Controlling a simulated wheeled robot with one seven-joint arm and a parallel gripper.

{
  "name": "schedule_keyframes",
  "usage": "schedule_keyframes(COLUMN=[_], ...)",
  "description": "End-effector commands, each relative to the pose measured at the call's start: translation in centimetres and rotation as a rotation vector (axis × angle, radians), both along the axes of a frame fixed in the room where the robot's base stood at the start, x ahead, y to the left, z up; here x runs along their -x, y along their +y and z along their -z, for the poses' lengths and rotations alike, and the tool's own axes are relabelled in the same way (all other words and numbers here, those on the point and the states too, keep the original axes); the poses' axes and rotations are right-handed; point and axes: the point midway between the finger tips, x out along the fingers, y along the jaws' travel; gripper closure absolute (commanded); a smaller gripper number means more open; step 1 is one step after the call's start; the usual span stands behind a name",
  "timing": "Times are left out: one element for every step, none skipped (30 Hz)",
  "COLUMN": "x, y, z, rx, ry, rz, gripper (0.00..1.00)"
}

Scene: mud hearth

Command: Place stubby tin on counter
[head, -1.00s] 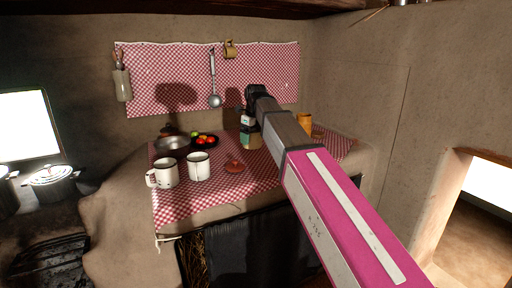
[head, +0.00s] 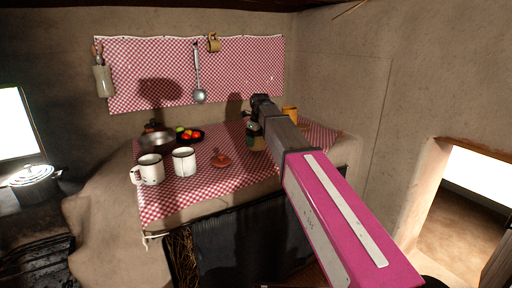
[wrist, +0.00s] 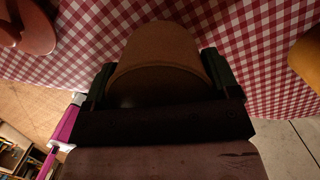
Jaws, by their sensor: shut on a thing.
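My gripper (wrist: 160,72) is shut on the stubby tin (wrist: 160,48), a brownish rounded body between the two dark fingers in the wrist view. In the head view the tin (head: 256,140) shows a dark and pale label below the dark end of my arm, partly hidden by it. The tin is over the counter (head: 190,205), which is covered with a red and white checked cloth. I cannot tell whether its base touches the cloth.
A reddish clay piece (head: 221,160) lies left of the tin; an orange vessel (head: 290,114) stands to its right. Two white mugs (head: 150,169) (head: 184,161), a metal pan (head: 156,140) and a dark fruit bowl (head: 190,135) are further left. Cloth between mugs and front edge is clear.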

Motion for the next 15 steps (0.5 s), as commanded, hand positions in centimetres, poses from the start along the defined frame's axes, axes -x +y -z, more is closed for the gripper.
schedule_keyframes(x=[0.1, 0.1, 0.1, 0.1, 0.1, 0.1, 0.1, 0.1, 0.0, 0.0, 0.0, 0.0, 0.0, 0.0, 0.0], y=[0.0, 0.0, 0.0, 0.0, 0.0, 0.0, 0.0, 0.0, 0.0, 0.0, 0.0, 0.0, 0.0, 0.0, 0.0], z=[0.7, 1.1, 1.7, 2.2, 2.6, 3.0, 3.2, 3.3, 3.4, 3.4, 3.4, 3.3, 3.3, 3.3, 3.4], rx=[0.000, 0.000, 0.000, 0.001, 0.001, 0.000, 0.001, 0.000, 0.000, 0.000, 0.001, 0.001, 0.001, 0.000, 0.000], ry=[0.001, 0.001, 0.001, 0.002, 0.002, 0.001, 0.001, 0.000, 0.000, 0.000, -0.001, -0.001, -0.001, 0.000, 0.000], rz=[0.000, 0.000, 0.000, 0.000, 0.000, 0.000, 0.000, 0.000, 0.000, 0.000, 0.000, 0.000, 0.000, 0.000, 0.000], gripper=[0.48, 0.48, 0.48, 0.48, 0.48, 0.48, 0.48, 0.48, 0.48, 0.48, 0.48, 0.48, 0.48, 0.48, 0.48])
